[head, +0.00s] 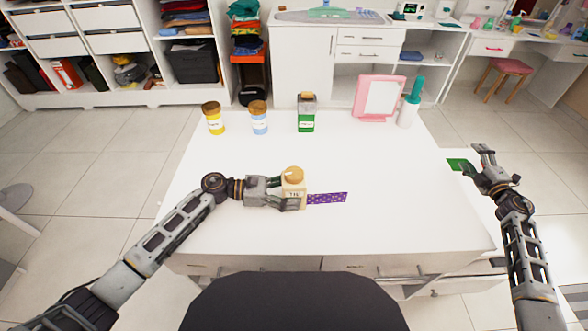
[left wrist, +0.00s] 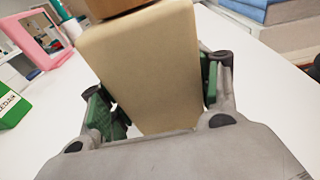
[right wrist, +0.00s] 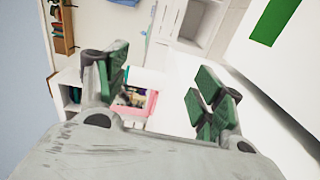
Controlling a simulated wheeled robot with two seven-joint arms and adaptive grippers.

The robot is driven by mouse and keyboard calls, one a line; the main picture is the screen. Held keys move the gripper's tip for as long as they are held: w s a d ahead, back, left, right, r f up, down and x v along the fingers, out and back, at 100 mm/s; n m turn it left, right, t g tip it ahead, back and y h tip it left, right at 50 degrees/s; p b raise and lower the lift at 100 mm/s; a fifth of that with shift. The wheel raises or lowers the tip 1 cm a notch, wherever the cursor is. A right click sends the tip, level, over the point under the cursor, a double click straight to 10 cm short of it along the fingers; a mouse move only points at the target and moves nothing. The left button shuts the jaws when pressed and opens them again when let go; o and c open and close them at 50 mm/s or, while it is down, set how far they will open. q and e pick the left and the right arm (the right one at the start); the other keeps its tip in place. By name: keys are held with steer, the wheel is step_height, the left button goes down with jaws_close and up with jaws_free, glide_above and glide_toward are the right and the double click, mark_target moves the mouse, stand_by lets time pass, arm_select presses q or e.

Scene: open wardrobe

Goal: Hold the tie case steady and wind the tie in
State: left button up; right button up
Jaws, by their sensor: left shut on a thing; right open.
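The tie case (head: 294,188) is a beige box with a round tan knob (head: 293,174) on top and a label on its front. It stands upright on the white table. A purple patterned tie (head: 328,198) sticks out of its right side and lies on the table. My left gripper (head: 291,198) is shut on the case from the left; in the left wrist view the beige case (left wrist: 145,75) fills the space between the green finger pads. My right gripper (head: 478,160) is open and empty, out past the table's right edge, well apart from the case.
The table's right half is clear.

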steer(key=w+a+r+n+g+y, duration=0.25)
steer(key=a+r+n+y, duration=0.35)
steer(key=a, duration=0.7)
steer(key=w+a+r+n+g+y, duration=0.2)
steer(key=w+a+r+n+y, duration=0.15)
steer(key=a+n, duration=0.8)
steer(key=w+a+r+n+g+y, duration=0.25)
steer(key=a+r+n+y, duration=0.3)
steer(key=a, duration=1.05)
steer(key=s+a+r+n+g, duration=0.35)
steer(key=a+n, duration=0.25)
steer(key=a, duration=0.2)
steer(key=s+a+r+n+g, duration=0.2)
steer(key=s+a+n+g, duration=0.3)
steer(key=a, duration=0.4)
steer(key=n+g+h, duration=0.2)
steer(key=n+h, duration=1.3)
steer(key=n, duration=0.6)
glide_above(294, 172)
steer(key=shift+f, duration=6)
